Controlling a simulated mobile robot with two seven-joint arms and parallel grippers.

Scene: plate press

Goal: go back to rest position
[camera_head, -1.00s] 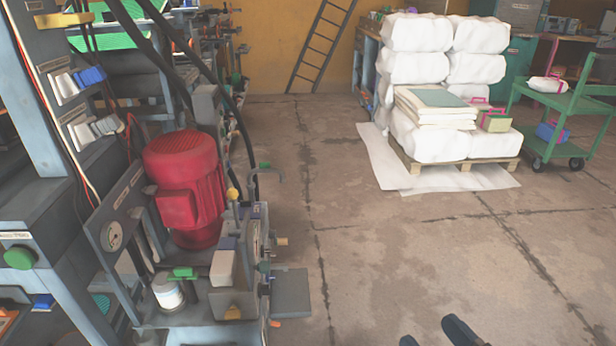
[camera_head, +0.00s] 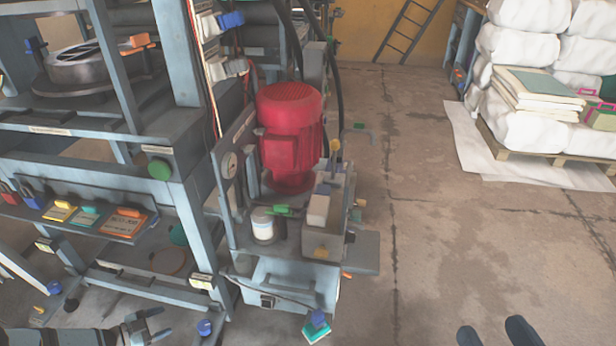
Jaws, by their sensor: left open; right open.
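My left gripper (camera_head: 156,326) shows at the bottom left, its arm coming in from the left edge. Its fingers are spread and nothing shows between them. It is over the floor, in front of the grey press frame (camera_head: 190,215). My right gripper (camera_head: 496,334) shows at the bottom right only as two dark fingertips. They are apart, with bare floor between them, and the rest is cut off by the lower edge.
A hydraulic unit with a red motor (camera_head: 290,130) stands in the middle, beside the press. A shelf on the press (camera_head: 60,232) carries coloured items. A pallet (camera_head: 545,158) with white sacks stands at the back right. The floor (camera_head: 440,250) at right is open.

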